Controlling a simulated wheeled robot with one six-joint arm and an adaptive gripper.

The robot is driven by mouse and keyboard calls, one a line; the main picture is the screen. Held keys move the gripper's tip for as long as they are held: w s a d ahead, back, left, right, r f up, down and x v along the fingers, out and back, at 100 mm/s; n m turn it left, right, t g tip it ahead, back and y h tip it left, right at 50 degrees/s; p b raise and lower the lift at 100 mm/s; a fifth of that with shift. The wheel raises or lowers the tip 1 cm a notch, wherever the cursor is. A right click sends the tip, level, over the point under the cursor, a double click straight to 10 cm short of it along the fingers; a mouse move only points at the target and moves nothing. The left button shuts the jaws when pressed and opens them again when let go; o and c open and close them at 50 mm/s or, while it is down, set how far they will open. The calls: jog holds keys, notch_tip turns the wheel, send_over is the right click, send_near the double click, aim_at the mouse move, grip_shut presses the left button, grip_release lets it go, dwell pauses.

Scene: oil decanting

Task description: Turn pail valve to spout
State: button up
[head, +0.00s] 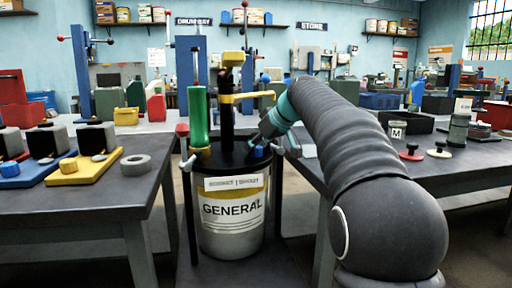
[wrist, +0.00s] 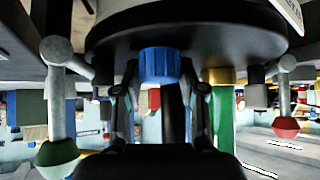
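The pail (head: 228,235) is a grey-metal drum with a black lid and a "GENERAL" label, held in a black frame. A small blue ribbed knob (head: 257,151), perhaps the valve, sits at the right of its lid. In the wrist view, which looks upside down, the same blue knob (wrist: 159,65) lies just beyond and between my fingertips. My gripper (wrist: 160,92) is open, with a finger on either side and a gap to the knob. In the head view my gripper (head: 266,140) is beside the knob, partly hidden by my arm. The spout cannot be made out clearly.
A black post with a yellow bar (head: 247,97) and a green cylinder (head: 198,116) rise from the pail. Pale levers with red and green ball ends (wrist: 58,153) flank the lid. A left bench (head: 90,205) and right bench (head: 440,178) hold parts close to either side.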

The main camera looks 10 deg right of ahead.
jog(key=shift+c, duration=0.6)
jog(key=shift+m, duration=0.3)
jog(key=m+t+h+p, duration=0.1)
jog(key=m+h, duration=0.2)
jog(key=shift+a+r+m, duration=0.1)
jog(key=shift+m, duration=0.2)
jog(key=m+h+p, duration=0.1)
jog(key=m+h, duration=0.3)
jog(key=m, duration=0.1)
jog(key=shift+p, duration=0.35)
jog(key=m+h, duration=0.2)
jog(key=m+g+h+p, duration=0.1)
jog(key=m, duration=0.2)
jog(key=shift+m+g+h, duration=0.3)
jog(key=shift+h, duration=0.1)
jog(key=shift+m+g+h+p, duration=0.8)
jog(key=shift+m+g+p, duration=0.1)
jog(key=shift+m, duration=0.7)
